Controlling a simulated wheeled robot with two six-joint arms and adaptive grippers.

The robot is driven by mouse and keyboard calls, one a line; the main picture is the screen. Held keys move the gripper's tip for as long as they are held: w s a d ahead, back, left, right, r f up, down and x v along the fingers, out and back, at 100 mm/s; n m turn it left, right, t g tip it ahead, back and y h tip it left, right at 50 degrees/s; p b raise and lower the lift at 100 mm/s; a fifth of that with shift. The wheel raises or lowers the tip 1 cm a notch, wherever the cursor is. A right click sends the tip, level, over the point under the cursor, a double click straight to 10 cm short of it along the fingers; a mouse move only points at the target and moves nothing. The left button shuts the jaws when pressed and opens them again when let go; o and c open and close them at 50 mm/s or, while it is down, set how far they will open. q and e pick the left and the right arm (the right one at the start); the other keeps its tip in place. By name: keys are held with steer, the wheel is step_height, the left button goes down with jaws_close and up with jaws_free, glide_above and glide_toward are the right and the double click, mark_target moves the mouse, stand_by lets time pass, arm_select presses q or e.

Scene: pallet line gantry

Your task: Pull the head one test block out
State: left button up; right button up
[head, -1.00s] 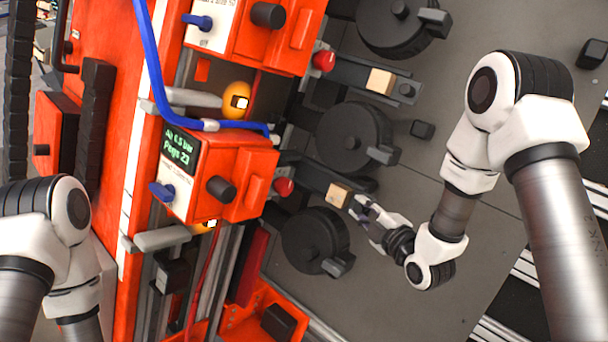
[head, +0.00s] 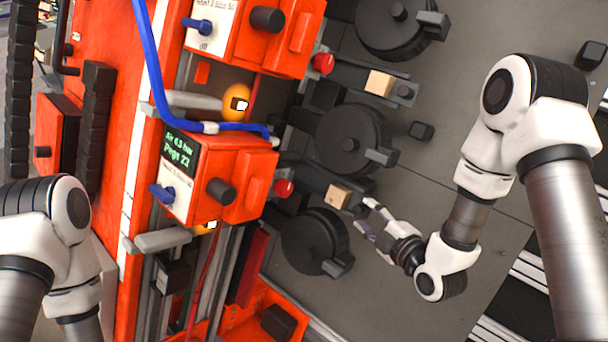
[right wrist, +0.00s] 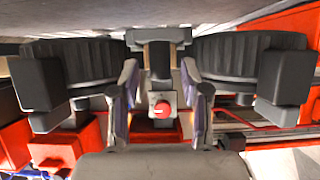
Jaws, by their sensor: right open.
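The test block (head: 339,196) is a small tan block at the outer end of the dark arm of the lower orange head (head: 215,180) in the head view. My right gripper (head: 366,214) is open just right of and slightly below the block, with a small gap in the picture. In the right wrist view the two fingers (right wrist: 158,92) stand apart with a red knob (right wrist: 162,110) showing between them. Narrow tan edges also show up between the fingers there, partly covered by a dark part. My left arm shows at the left, but its gripper is out of view.
A second tan block (head: 379,82) sits on the upper head's arm. A blue hose (head: 158,90) runs along the orange frame. The grey floor at right is mostly clear.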

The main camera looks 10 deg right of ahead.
steer(key=p+v, duration=0.2)
steer(key=v, duration=0.4)
steer(key=shift+s+r, duration=0.1)
